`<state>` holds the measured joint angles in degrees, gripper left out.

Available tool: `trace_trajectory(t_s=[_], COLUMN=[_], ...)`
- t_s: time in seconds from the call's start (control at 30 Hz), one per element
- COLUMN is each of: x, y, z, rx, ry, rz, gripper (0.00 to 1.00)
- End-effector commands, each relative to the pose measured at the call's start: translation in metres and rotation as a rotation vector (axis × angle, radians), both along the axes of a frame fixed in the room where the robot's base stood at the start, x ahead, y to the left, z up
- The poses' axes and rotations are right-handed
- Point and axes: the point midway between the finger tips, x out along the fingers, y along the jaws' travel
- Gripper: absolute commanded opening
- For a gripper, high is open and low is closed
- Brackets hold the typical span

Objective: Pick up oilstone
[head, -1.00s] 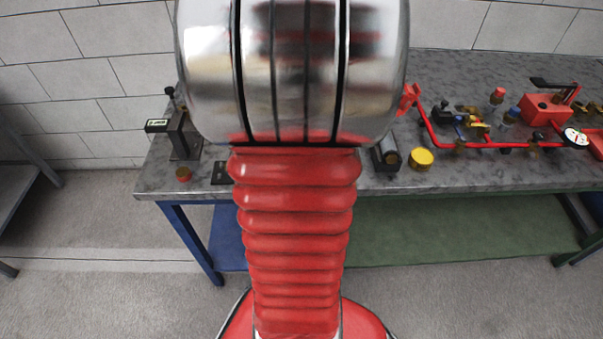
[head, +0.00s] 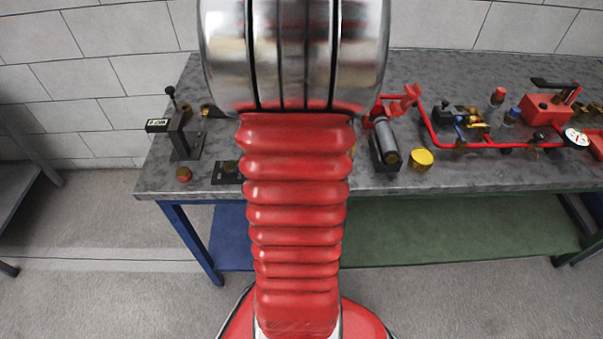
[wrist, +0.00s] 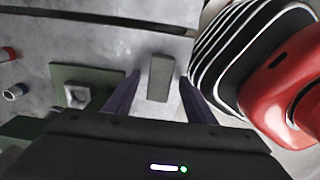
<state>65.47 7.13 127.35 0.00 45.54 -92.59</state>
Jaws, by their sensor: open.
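A grey rectangular block, which looks like the oilstone (wrist: 159,77), shows in the wrist view on the grey bench top, long side running away from me. My gripper (wrist: 159,84) is open, with one dark finger on each side of the block in the picture. Its fingers appear apart from the block. How high the fingertips are above the bench I cannot tell. In the head view my own arm hides both the gripper and the block.
The bench (head: 440,180) carries a vise-like stand (head: 184,138) at left, and a dark cylinder (head: 387,140), a yellow cap (head: 421,159) and red piping (head: 480,146) at right. In the wrist view, a square fixture (wrist: 81,94) lies left of the fingers.

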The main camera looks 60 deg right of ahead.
Motion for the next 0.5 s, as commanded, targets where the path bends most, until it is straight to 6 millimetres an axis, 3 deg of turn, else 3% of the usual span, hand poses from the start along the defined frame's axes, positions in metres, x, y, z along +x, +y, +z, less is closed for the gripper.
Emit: trace_trajectory(t_s=[0.23, 0.5], x=[-0.0001, -0.0002], y=[-0.0002, -0.0003], z=[0.0003, 0.0004], rx=[0.000, 0.000], ry=[0.000, 0.000], rz=[-0.001, -0.001], gripper=[0.50, 0.32])
